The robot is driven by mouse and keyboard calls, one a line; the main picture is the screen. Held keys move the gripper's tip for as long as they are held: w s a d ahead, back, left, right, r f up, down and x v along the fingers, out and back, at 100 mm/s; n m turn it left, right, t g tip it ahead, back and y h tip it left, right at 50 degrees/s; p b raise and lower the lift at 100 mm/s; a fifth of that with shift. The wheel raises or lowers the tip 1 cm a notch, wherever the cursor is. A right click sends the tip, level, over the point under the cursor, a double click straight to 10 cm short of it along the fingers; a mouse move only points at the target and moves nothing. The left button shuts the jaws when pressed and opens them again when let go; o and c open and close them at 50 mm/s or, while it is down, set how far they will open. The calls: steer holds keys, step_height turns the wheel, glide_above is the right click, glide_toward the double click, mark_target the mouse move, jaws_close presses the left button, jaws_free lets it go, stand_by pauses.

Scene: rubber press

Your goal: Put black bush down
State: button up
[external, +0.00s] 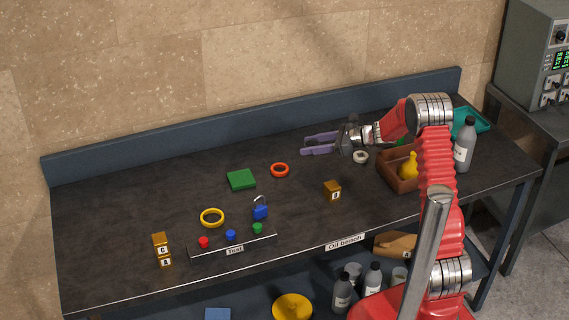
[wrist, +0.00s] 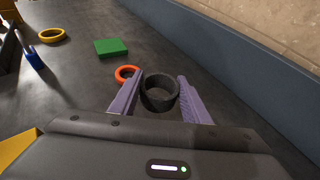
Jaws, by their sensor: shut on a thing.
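The black bush (wrist: 160,104) is a short dark ring in the wrist view. It sits between the two purple fingers of my gripper (wrist: 160,82), which are shut on it. In the external view my gripper (external: 319,144) reaches left over the rear part of the oil bench (external: 120,220).
An orange ring (external: 280,170) and a green block (external: 241,180) lie left of my gripper. A grey ring (external: 361,157) and a brown box (external: 398,183) with a yellow thing are nearer my arm. The rear wall edge (external: 250,125) runs behind.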

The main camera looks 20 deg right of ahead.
mark_target(311, 164)
steer(key=shift+f, duration=0.7)
steer(key=shift+f, duration=1.85)
steer(key=o, duration=1)
steer(key=shift+f, duration=0.1)
steer(key=v, duration=1.2)
